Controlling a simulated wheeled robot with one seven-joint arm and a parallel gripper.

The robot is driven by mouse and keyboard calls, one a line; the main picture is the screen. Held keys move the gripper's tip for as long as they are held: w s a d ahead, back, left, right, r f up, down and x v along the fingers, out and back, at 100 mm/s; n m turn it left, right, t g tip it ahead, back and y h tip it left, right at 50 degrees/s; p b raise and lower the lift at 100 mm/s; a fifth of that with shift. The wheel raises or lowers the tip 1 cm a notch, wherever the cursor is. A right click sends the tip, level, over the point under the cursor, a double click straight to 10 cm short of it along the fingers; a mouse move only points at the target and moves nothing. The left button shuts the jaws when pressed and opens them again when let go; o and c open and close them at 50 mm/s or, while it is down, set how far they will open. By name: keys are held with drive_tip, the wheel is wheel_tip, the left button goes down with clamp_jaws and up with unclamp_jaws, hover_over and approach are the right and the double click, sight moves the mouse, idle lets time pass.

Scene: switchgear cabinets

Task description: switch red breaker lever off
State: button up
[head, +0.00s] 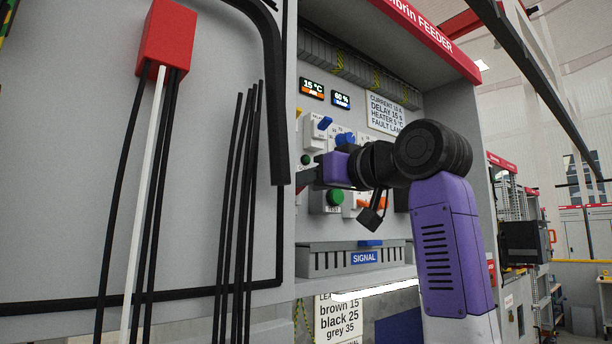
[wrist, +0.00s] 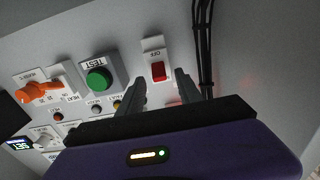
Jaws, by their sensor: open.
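The red breaker lever (wrist: 158,71) sits on a small white plate marked OFF (wrist: 154,46) in the wrist view. My gripper (wrist: 158,88) is open, with one dark finger to each side of the lever's lower end in the picture. I cannot tell whether either finger touches the lever or its plate. In the head view my gripper (head: 308,178) reaches into the open cabinet from the right, and its tips are mostly hidden behind the cabinet's left edge.
A green TEST button (wrist: 98,79) and an orange rotary knob (wrist: 38,91) are left of the gripper in the wrist view. Black cables (wrist: 203,45) run close to its right. In the head view, a grey panel (head: 60,150) with black pipes fills the left, and a SIGNAL trough (head: 320,262) is below.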

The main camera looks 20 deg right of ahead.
drive_tip(key=shift+w+a, duration=0.15)
drive_tip(key=shift+w, duration=0.35)
clamp_jaws()
drive_tip(key=f+t+b, duration=0.1)
drive_tip(key=b, duration=0.2)
drive_tip(key=shift+s+f, duration=0.1)
drive_tip(key=shift+f, duration=0.2)
drive_tip(key=shift+f+t+y+b, duration=0.35)
drive_tip(key=shift+t+b, duration=0.55)
drive_tip(key=shift+b, duration=0.3)
drive_tip(key=shift+t+y+b, duration=0.35)
drive_tip(key=shift+t+b, duration=0.25)
drive_tip(key=shift+t, duration=0.1)
drive_tip(key=shift+r, duration=0.15)
